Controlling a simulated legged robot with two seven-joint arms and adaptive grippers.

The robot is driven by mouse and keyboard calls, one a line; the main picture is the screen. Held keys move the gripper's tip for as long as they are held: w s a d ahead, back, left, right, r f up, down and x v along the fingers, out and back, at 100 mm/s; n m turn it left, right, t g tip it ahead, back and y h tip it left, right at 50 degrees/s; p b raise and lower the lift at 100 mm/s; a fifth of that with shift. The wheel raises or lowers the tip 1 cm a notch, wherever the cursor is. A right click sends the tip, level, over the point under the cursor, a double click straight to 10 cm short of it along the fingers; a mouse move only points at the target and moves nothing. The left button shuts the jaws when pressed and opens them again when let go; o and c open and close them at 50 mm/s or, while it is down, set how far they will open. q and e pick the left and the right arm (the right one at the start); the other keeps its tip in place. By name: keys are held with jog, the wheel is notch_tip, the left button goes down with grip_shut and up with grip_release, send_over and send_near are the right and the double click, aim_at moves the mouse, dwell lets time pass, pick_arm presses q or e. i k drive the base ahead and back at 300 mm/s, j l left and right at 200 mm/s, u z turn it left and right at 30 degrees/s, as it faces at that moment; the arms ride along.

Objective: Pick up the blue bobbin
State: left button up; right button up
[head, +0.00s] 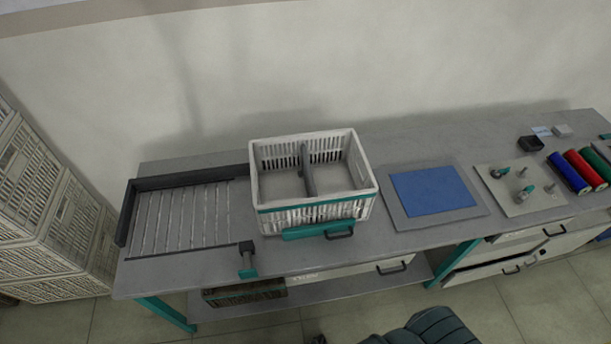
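The blue bobbin (568,173) lies at the right end of the workbench, the leftmost in a row of coloured bobbins. A red bobbin (586,169) and a green bobbin (599,162) lie close beside it on its right. The blue bobbin's upper side is in plain sight, and nothing holds it. Neither of my grippers can be made out in the head view.
Left of the bobbins is a plate with pegs (521,187), then a blue mat (433,192), a divided white crate (313,208) and a ribbed tray (185,217). A small black box (531,143) stands behind. A drawer (490,270) below looks partly open.

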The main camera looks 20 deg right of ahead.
aim_at(570, 174)
jog(key=z, duration=2.65)
jog(key=u, duration=0.75)
jog(key=i+l+u, duration=0.2)
jog(key=l+u, duration=0.15)
jog(key=i+l+u, duration=0.1)
jog(key=l+u, duration=0.65)
jog(key=l, duration=0.15)
jog(key=i+l+u, duration=0.1)
jog(key=l+u, duration=0.3)
